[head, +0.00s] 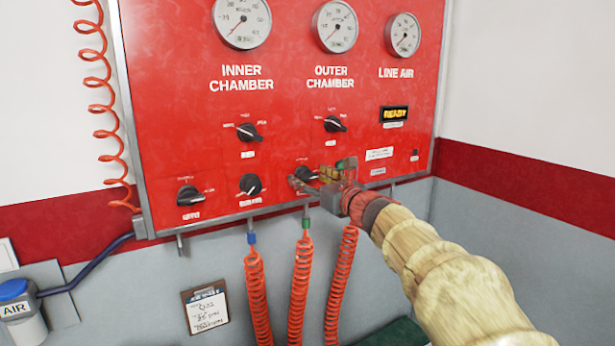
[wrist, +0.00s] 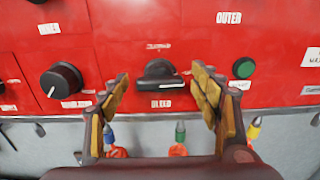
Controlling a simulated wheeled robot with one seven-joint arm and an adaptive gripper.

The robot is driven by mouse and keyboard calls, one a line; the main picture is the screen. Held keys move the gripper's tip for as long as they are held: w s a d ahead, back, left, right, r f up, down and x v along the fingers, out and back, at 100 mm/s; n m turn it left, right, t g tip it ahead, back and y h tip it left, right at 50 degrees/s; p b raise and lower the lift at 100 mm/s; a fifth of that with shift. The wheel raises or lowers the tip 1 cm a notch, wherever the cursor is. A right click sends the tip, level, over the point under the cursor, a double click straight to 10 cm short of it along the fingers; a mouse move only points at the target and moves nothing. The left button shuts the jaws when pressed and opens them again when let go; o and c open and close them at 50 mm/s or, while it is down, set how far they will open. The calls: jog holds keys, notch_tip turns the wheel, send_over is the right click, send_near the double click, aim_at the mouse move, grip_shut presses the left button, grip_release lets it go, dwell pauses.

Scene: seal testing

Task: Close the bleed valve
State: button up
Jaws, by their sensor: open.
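The bleed valve is a black knob (wrist: 158,75) on the red panel, with the word BLEED below it in the wrist view. Its bar lies roughly level, with a white mark toward its right end. Small lettering above it is too blurred to read surely. In the head view the knob (head: 305,174) sits at the panel's lower middle, partly covered by my gripper (head: 319,177). My gripper is open in the wrist view (wrist: 160,82), one finger to the left of the knob and one to the right. The fingers look apart from the knob.
Another black knob (wrist: 62,80) is left of the bleed knob, and a green button (wrist: 243,68) is to its right. The red panel (head: 300,110) carries gauges and other knobs. Red coiled hoses (head: 258,290) hang below. A clipboard (head: 205,310) is on the grey wall.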

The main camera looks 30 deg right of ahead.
jog(key=shift+w, duration=0.8)
jog(key=c, duration=0.3)
jog(key=c, duration=0.8)
jog(key=shift+c, duration=0.4)
